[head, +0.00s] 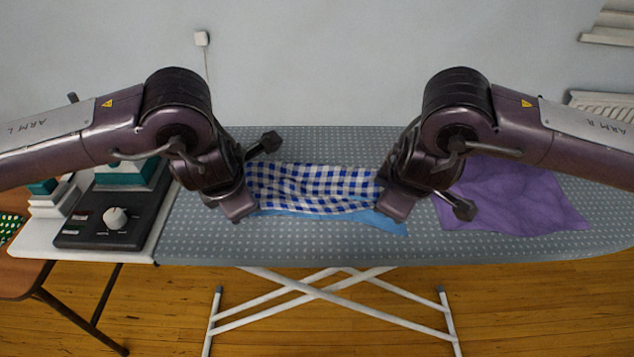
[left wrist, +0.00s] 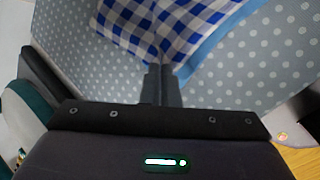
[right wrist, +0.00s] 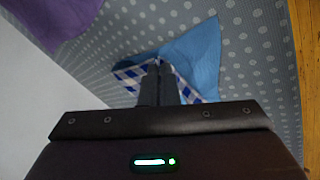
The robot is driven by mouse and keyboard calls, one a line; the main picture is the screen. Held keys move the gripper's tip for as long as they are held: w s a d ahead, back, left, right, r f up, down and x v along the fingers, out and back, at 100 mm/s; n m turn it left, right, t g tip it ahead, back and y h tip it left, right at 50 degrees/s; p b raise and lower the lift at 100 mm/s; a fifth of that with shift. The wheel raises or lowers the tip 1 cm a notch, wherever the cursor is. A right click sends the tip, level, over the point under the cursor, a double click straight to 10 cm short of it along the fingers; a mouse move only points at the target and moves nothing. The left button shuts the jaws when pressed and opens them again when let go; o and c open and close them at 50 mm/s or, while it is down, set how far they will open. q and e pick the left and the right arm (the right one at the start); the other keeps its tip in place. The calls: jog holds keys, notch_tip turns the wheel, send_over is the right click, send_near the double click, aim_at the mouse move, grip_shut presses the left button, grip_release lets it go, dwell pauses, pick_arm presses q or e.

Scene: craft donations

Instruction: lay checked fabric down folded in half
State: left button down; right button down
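The blue and white checked fabric (head: 315,185) lies across the middle of the ironing board, between my two grippers, with wrinkles. A plain light blue area (head: 385,223) shows along its front edge and front right corner. My left gripper (left wrist: 160,72) has its fingers together at a pinched corner of the checked fabric (left wrist: 180,22). My right gripper (right wrist: 158,68) has its fingers together on the fabric's other end, where checks (right wrist: 128,72) and light blue (right wrist: 195,55) both show. In the head view the wrists hide both fingertips.
The grey dotted ironing board (head: 330,246) carries a purple cloth (head: 525,205) at the right, beside my right arm. A dark panel with a white knob (head: 115,217) stands on a white surface at the left. Bare board shows behind and in front of the fabric.

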jog(key=shift+d, duration=0.1)
pick_arm(q)
jog(key=c, duration=1.5)
grip_release()
jog(key=shift+c, duration=0.2)
pick_arm(e)
jog(key=c, duration=1.5)
grip_release()
jog(key=shift+c, duration=0.2)
pick_arm(q)
jog(key=shift+o, duration=1.1)
pick_arm(e)
jog(key=shift+o, duration=1.1)
pick_arm(q)
jog(key=shift+s, duration=0.15)
pick_arm(e)
jog(key=shift+s, duration=0.1)
